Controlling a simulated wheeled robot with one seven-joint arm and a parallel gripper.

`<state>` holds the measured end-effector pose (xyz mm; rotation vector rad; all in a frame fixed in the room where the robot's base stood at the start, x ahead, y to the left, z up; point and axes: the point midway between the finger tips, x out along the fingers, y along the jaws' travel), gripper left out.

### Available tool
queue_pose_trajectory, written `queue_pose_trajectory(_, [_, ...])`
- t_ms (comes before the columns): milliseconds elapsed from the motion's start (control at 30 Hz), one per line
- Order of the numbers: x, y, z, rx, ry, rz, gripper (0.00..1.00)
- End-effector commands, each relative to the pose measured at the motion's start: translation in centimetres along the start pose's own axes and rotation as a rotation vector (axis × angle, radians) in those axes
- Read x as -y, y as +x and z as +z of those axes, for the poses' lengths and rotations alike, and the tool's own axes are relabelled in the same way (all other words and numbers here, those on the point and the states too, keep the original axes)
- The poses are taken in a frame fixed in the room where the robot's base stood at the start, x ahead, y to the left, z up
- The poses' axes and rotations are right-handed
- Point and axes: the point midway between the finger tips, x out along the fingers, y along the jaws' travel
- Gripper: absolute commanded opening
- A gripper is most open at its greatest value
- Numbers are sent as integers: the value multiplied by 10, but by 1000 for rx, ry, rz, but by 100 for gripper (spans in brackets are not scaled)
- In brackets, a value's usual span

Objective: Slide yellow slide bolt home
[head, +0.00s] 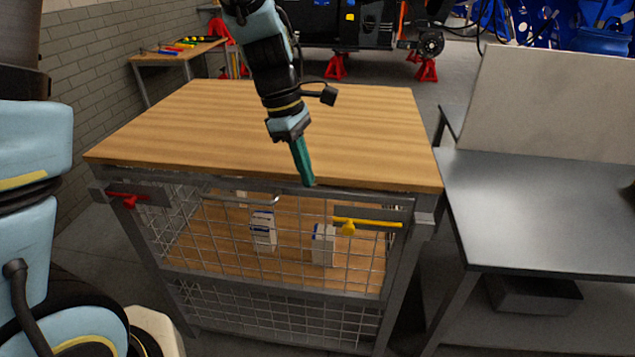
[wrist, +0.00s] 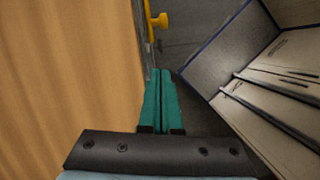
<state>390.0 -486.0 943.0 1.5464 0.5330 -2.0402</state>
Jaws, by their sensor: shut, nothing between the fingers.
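The yellow slide bolt (head: 368,224) is on the upper right of the cage front, just below the wooden top. It is a horizontal rod with a knob (head: 348,228) near its left end, on a grey plate. In the wrist view the yellow bolt (wrist: 157,20) shows at the top, beyond the fingertips. My gripper (head: 309,183) has green fingers, shut and empty, pointing down at the front edge of the bench top. It is above and left of the yellow knob, apart from it. The fingers (wrist: 161,72) also show together in the wrist view.
A red slide bolt (head: 128,199) is at the cage's upper left. A grey handle bar (head: 240,200) sits between the bolts. White boxes (head: 263,230) stand behind the mesh. The wooden top (head: 180,130) is clear. A metal table (head: 540,205) stands close on the right.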

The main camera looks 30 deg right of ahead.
Motion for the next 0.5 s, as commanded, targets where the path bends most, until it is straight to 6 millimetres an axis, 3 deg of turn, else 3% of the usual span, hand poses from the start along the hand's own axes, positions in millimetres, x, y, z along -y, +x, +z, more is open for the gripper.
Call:
queue_pose_trajectory(400, [2,84,-1,0,-2,-6,0])
queue_pose_trajectory(500, [1,90,16,0,4,-4,0])
